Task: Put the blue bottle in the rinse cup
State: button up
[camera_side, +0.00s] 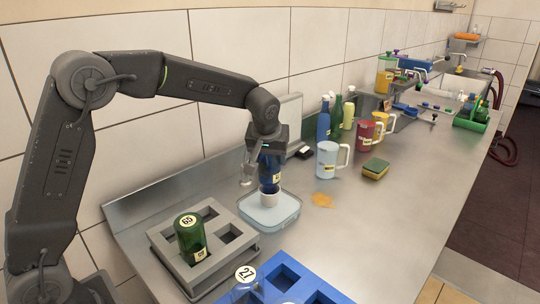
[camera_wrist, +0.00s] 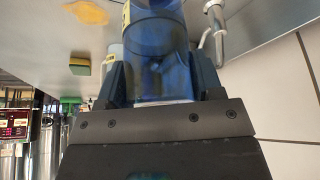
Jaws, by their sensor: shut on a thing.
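My gripper (camera_side: 268,146) is shut on the blue bottle (camera_side: 271,172) and holds it upright, neck end in the jaws. The bottle also fills the upper middle of the wrist view (camera_wrist: 155,45), between the two fingers. Its lower end is at the mouth of a small white cup (camera_side: 269,199), which looks like the rinse cup. I cannot tell whether the bottom is inside the cup or just above it. The cup stands on a pale blue square tray (camera_side: 287,213).
A grey rack (camera_side: 160,240) with a green bottle (camera_side: 189,235) stands front left, beside a blue rack (camera_side: 282,270). Behind are a light blue jug (camera_side: 327,160), a sponge (camera_side: 375,168), an orange spill (camera_side: 322,200) and another blue bottle (camera_side: 323,122). A metal spout (camera_side: 246,175) is close left of the held bottle.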

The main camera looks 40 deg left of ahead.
jog(key=shift+f, duration=0.6)
jog(key=o, duration=1.1)
jog(key=shift+r, duration=4.5)
